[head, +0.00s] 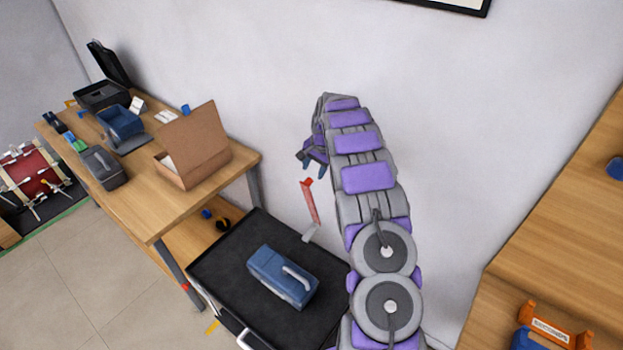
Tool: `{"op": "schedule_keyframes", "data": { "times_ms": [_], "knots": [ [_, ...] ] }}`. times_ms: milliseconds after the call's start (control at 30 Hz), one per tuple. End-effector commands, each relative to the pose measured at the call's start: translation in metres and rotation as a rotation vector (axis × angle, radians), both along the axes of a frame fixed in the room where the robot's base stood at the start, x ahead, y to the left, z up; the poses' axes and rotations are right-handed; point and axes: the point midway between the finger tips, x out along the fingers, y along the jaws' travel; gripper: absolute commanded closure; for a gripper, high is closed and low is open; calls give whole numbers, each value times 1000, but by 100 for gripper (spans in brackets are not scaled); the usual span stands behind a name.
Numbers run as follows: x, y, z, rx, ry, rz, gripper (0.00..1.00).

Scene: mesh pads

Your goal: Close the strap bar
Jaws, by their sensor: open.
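A thin red bar (310,202) stands tilted at the back edge of the black cart top (222,268), with a grey piece (310,233) at its lower end. It may be the strap bar, but I cannot tell for certain. A blue case (282,277) with a pale handle (297,277) lies on the cart top. My gripper (308,162) is a little above the red bar's upper end in the picture, apart from it, pointing down and left. It is open, and I see nothing held in it.
A wooden table (137,213) at left holds an open cardboard box (185,180), a grey case (104,167) and dark bins. A wooden surface (565,215) stands at right, with an orange rack (555,325) below. The wall is close behind the cart.

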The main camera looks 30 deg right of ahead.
Motion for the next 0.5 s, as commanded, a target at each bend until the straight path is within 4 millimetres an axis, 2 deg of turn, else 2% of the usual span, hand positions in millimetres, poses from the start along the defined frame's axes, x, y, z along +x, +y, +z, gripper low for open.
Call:
{"op": "schedule_keyframes", "data": {
  "times_ms": [33, 200, 500],
  "knots": [
    [1, 1, -11, 1, 4, 0, 45],
    [6, 4, -34, 0, 2, 0, 45],
    [10, 4, -50, 2, 1, 1, 45]
  ]
}}
